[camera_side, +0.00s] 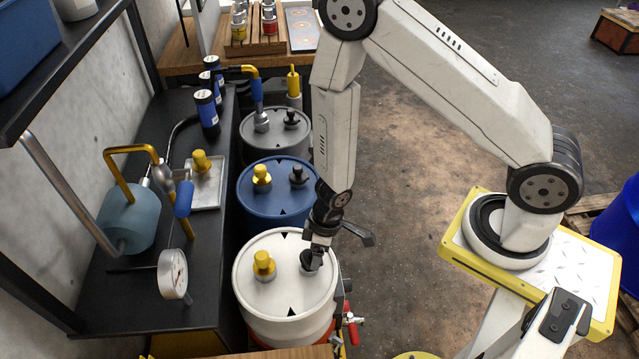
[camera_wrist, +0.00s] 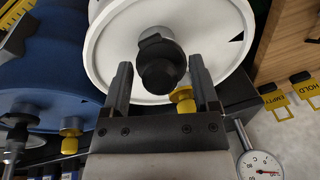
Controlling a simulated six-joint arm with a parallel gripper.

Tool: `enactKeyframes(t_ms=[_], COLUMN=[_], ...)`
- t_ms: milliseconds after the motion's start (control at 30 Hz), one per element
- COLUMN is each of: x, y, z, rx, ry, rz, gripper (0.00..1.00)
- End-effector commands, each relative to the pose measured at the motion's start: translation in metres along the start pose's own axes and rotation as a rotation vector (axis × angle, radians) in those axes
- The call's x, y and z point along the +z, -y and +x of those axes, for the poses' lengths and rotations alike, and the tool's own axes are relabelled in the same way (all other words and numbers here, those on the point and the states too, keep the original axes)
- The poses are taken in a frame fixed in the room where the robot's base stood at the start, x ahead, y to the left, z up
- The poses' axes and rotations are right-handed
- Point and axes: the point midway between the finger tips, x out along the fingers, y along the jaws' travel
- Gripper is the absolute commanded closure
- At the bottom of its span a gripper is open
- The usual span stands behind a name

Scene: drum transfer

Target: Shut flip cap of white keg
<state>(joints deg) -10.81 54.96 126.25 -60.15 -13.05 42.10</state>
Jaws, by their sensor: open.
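The white keg (camera_side: 262,295) stands upright nearest the side camera, and its lid fills the top of the wrist view (camera_wrist: 220,30). Its black flip cap (camera_wrist: 160,68) sits on the lid between my two fingers. In the side view, my gripper (camera_side: 314,262) points down over the cap and mostly hides it. In the wrist view, my gripper (camera_wrist: 160,64) is open, with one finger on each side of the cap and gaps visible. I cannot tell how far the flip cap is tilted. A yellow plug (camera_side: 264,265) stands on the same lid.
A blue drum (camera_side: 262,205) and a grey drum (camera_side: 262,143) stand in line behind the keg. A black bench (camera_side: 130,290) with a teal tank (camera_side: 130,220) and a dial gauge (camera_side: 173,274) is at the left. Bare floor (camera_side: 400,210) lies to the right.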

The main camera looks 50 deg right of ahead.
Motion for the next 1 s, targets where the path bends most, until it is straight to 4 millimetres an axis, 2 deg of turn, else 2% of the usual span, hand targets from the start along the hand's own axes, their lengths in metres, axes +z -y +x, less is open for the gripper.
enactKeyframes(t_ms=[267, 1000], x=[0.0, 0.0], y=[0.0, 0.0], z=[-0.006, -0.054], rx=[0.0, 0.001], ry=[-0.001, -0.002], rz=[0.001, 0.0], gripper=[0.23, 0.23])
